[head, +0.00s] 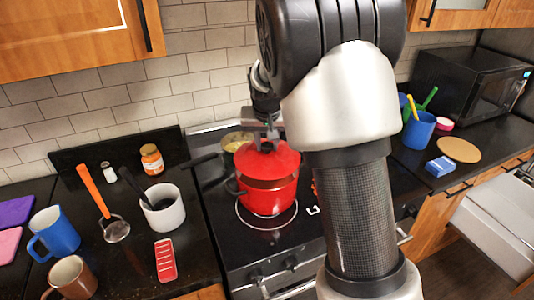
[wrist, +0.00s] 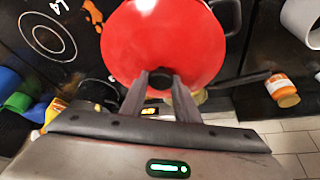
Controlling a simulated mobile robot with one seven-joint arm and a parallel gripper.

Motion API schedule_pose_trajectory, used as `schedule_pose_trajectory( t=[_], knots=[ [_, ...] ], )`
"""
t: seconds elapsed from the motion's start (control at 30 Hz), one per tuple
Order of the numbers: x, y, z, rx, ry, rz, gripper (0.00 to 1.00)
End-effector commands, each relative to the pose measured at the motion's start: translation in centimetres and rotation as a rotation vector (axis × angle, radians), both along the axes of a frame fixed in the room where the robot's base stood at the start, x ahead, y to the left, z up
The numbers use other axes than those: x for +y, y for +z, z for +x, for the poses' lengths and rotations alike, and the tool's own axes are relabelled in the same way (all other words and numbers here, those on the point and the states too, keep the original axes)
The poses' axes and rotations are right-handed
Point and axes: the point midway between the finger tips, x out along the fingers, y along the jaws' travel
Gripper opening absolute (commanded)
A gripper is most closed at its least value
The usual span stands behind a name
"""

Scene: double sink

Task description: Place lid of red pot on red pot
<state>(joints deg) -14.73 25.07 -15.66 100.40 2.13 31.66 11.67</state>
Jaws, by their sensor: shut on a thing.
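The red lid (head: 272,163) is in my gripper (head: 264,136), which is shut on the lid's dark knob. In the wrist view the lid (wrist: 165,40) fills the upper middle, with the fingertips (wrist: 160,80) on either side of the knob. The red pot (head: 267,202) stands on the stove, directly below the lid. A brownish band of the pot's inside shows between lid and rim at the front, so the lid sits above the front rim. The lid hides the back rim, so I cannot tell whether it touches there.
A pan with yellow contents (head: 237,139) is behind the pot, its dark handle pointing left. A blue utensil cup (head: 419,130) is on the right counter. My arm hides part of the stove.

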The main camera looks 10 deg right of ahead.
Motion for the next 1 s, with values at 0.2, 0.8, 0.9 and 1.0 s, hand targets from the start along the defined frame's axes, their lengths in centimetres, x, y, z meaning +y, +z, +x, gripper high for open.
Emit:
schedule_pose_trajectory(
  t=[0.2,0.8,0.9,1.0],
  knots=[
    [0.0,-2.8,-0.1,0.003,-0.001,0.000,0.00],
    [0.0,-4.2,0.0,0.000,0.000,0.000,0.37],
    [0.0,-4.2,0.0,0.000,0.000,0.000,0.47],
    [0.0,-4.2,0.0,0.000,0.000,0.000,0.47]
  ],
)
